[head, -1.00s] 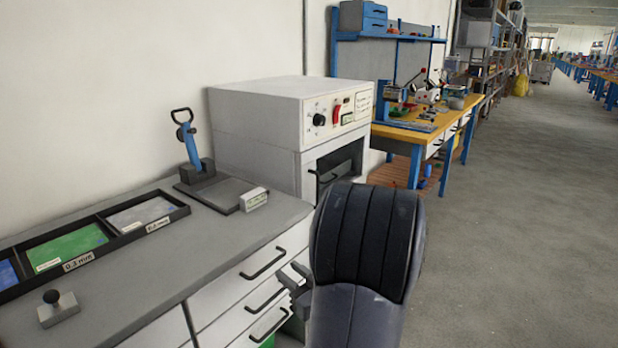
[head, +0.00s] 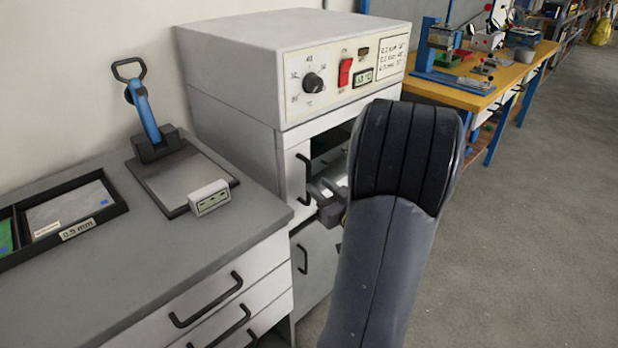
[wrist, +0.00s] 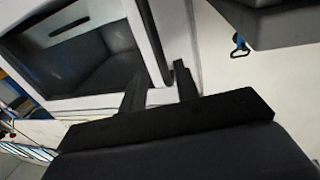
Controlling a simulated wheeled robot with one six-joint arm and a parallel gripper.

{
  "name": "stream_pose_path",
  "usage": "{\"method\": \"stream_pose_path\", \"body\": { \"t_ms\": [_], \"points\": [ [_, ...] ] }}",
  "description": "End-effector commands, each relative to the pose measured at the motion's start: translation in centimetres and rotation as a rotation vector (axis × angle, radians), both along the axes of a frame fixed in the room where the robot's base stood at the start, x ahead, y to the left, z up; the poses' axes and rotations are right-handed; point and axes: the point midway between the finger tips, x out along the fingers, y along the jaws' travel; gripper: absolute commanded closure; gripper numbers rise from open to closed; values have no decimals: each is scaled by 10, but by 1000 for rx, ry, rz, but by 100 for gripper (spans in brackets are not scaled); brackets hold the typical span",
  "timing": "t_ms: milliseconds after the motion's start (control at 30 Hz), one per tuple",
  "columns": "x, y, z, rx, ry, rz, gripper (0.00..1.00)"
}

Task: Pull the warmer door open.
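The warmer (head: 240,110) is a pale grey box with a control panel, standing against the wall. Its front has a pale strip with a dark upright door handle (head: 303,180), beside a dark window or opening (head: 330,145); I cannot tell which. The door looks shut. My gripper (head: 320,193) is at the handle's right side, partly hidden by my arm. In the wrist view my gripper (wrist: 160,72) is open, its fingers apart, with the lower end of the dark door handle (wrist: 153,45) at the gap between them. I cannot tell whether they touch it.
A grey bench (head: 120,280) with drawers stands left of the warmer, holding a lever tool (head: 145,110) and a small display block (head: 210,198). A lower cabinet handle (head: 302,258) is under the warmer door. A yellow workbench (head: 470,95) stands behind; the floor at right is clear.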

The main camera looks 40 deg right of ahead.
Motion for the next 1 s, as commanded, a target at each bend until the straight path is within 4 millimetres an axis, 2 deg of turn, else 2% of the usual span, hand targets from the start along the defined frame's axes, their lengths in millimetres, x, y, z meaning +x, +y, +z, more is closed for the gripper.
{"method": "stream_pose_path", "body": {
  "t_ms": [100, 300, 467, 700, 1000],
  "points": [
    [23, -1, -1, 0, 0, 5, 70],
    [48, -5, -1, 1, 1, 2, 70],
    [56, -6, -1, 1, 1, 0, 70],
    [57, -7, 0, 1, 1, 0, 70],
    [57, -7, 0, 1, 1, 0, 93]
  ]
}}
